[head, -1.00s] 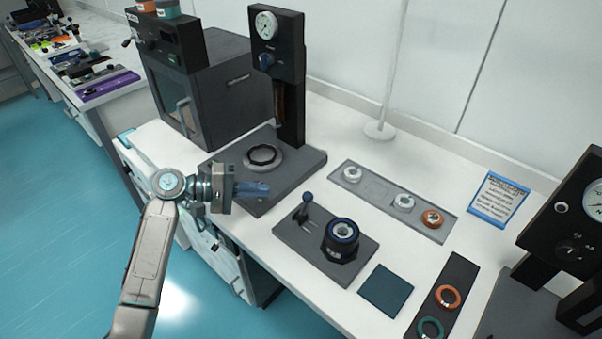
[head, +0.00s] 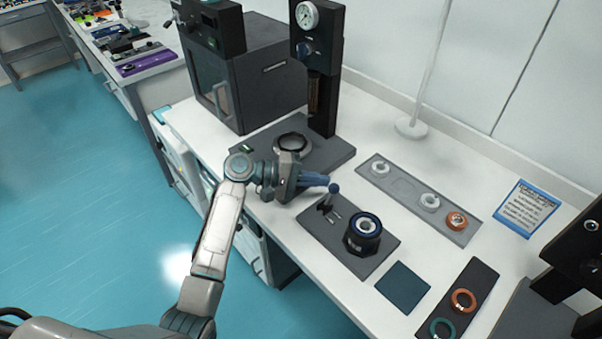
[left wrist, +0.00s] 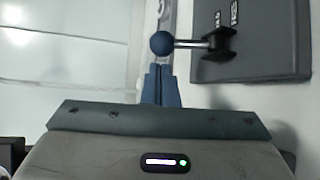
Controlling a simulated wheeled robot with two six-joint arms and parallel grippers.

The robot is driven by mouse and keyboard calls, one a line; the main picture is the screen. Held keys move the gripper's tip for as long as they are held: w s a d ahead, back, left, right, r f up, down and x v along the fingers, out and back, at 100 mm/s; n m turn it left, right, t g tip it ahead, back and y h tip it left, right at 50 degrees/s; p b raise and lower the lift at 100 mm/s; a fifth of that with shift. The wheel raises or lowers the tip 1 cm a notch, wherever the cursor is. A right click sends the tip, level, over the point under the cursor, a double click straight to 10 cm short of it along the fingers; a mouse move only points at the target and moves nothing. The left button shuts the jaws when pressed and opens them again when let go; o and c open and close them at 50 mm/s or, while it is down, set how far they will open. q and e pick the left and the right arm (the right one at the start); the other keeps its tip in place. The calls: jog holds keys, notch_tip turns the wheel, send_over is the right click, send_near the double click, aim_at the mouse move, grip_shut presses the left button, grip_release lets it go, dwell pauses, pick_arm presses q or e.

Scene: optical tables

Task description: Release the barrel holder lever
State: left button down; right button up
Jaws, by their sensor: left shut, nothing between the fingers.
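The barrel holder (head: 363,234) is a dark cylinder with a pale-centred ring on top, standing on a dark grey base plate (head: 318,229). Its lever (head: 328,198), at the plate's back left, stands up and ends in a blue ball knob. The lever also shows in the left wrist view (left wrist: 190,43), with its knob just past my fingertips. My left gripper (head: 328,181) is shut and empty, its blue fingertips beside the knob; I cannot tell whether they touch it. It also shows in the left wrist view (left wrist: 160,70). My right gripper is not in view.
A press with a gauge (head: 320,70) and a dark box-shaped machine (head: 250,80) stand behind. A grey tray (head: 398,185) with several rings lies right of the holder. A teal mat (head: 402,287) and a dark strip with two rings (head: 478,275) lie nearer the front.

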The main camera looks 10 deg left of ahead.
pick_arm(q)
jog(key=shift+x, duration=1)
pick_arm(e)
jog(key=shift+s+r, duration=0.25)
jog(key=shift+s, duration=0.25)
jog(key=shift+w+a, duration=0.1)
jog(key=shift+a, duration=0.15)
pick_arm(q)
jog(key=shift+s+a+r+p, duration=0.1)
jog(key=shift+a+p, duration=0.05)
jog(key=shift+p, duration=0.2)
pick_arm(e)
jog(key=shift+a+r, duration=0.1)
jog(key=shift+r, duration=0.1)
